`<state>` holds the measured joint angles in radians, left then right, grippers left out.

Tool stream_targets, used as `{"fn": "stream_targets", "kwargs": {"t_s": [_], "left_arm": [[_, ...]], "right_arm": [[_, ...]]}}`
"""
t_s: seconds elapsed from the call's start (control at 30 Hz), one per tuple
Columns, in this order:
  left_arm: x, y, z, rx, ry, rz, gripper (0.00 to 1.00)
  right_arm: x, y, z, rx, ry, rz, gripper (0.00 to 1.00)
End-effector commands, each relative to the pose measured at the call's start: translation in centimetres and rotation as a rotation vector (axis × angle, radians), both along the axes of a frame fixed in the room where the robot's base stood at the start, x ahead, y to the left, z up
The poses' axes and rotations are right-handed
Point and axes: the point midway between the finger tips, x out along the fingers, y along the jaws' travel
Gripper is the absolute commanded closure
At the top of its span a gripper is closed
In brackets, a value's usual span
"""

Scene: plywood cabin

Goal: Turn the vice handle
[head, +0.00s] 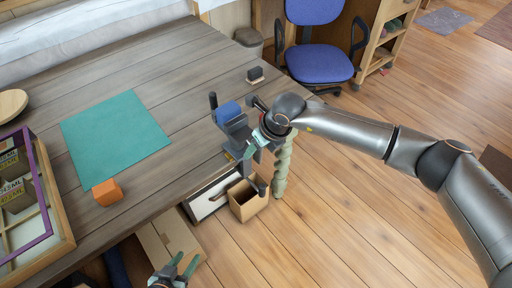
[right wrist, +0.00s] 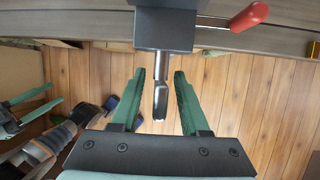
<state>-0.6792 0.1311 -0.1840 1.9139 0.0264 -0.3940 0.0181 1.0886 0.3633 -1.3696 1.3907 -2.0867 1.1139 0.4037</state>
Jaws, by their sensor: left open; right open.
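The vice (head: 237,137) is grey with a blue part on top and is fixed at the table's right edge. In the right wrist view its dark block (right wrist: 163,30) is at the top. A shiny metal bar, which looks like the vice handle (right wrist: 160,98), extends from it between my right gripper's fingers. My right gripper (right wrist: 158,85) is open, with green fingers either side of the bar and a gap to each. In the head view my right gripper (head: 255,147) is beside the vice, and the handle is hard to make out. My left gripper (head: 177,270) is open and empty, low at the front.
On the table are a teal mat (head: 115,135), an orange block (head: 107,192), a small dark block (head: 255,75) and a compartment box (head: 60,215). An open cardboard box (head: 247,203) is below the vice. A red-handled rod (right wrist: 250,16) lies near the vice block. A blue chair (head: 318,62) stands behind.

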Motion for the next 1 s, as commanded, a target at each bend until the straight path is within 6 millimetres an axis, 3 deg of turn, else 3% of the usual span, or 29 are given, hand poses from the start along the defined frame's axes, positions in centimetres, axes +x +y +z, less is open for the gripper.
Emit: {"fn": "stream_targets", "kwargs": {"t_s": [0.07, 0.43, 1.0], "left_arm": [[0.00, 0.00, 0.00, 0.000, 0.000, 0.000, 0.55], [0.00, 0.00, 0.00, 0.000, 0.000, 0.000, 0.55], [0.01, 0.00, -0.24, 0.000, 0.000, 0.000, 0.55]], "right_arm": [[-0.01, 0.00, 0.02, 0.000, 0.000, 0.000, 0.57], [0.01, -0.01, 0.08, 0.001, -0.001, -0.001, 0.99], [0.04, 0.03, 0.08, -0.020, -0.018, 0.002, 1.00]]}}
